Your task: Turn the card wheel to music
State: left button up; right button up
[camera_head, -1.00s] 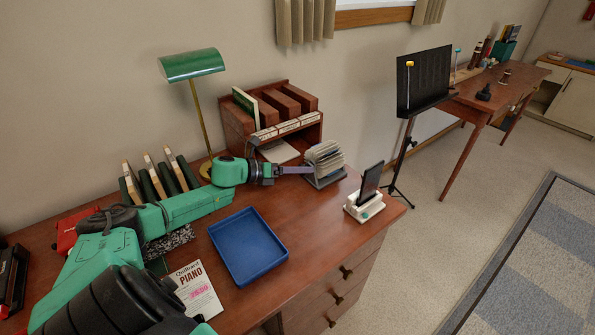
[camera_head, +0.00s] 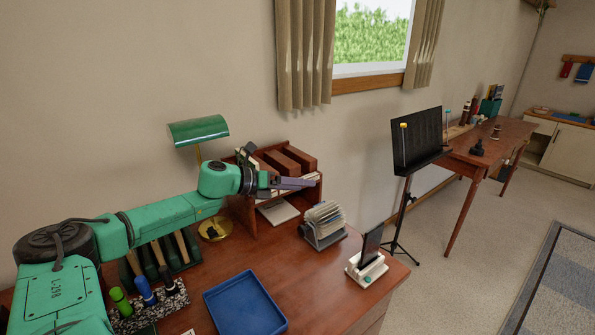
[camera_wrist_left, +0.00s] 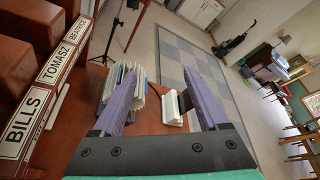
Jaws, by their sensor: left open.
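The card wheel (camera_head: 324,224), a fan of pale cards on a dark stand, sits on the desk right of the wooden organizer. In the left wrist view the card wheel (camera_wrist_left: 126,84) shows partly behind the left finger. My left gripper (camera_head: 298,183) is raised in front of the organizer's label strip, above and to the left of the card wheel, apart from it. Its two purple fingers (camera_wrist_left: 163,100) are spread with nothing between them. Whatever is written on the cards is too small to read. My right gripper is in neither view.
The wooden organizer (camera_head: 245,215) stands against the wall beside the green lamp (camera_head: 198,131). A phone on a white stand (camera_head: 366,268) is right of the wheel. A blue tray (camera_head: 244,304) lies in front. A music stand (camera_head: 418,140) stands beyond the desk.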

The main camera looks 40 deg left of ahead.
pick_arm(q)
jog(key=shift+r, duration=2)
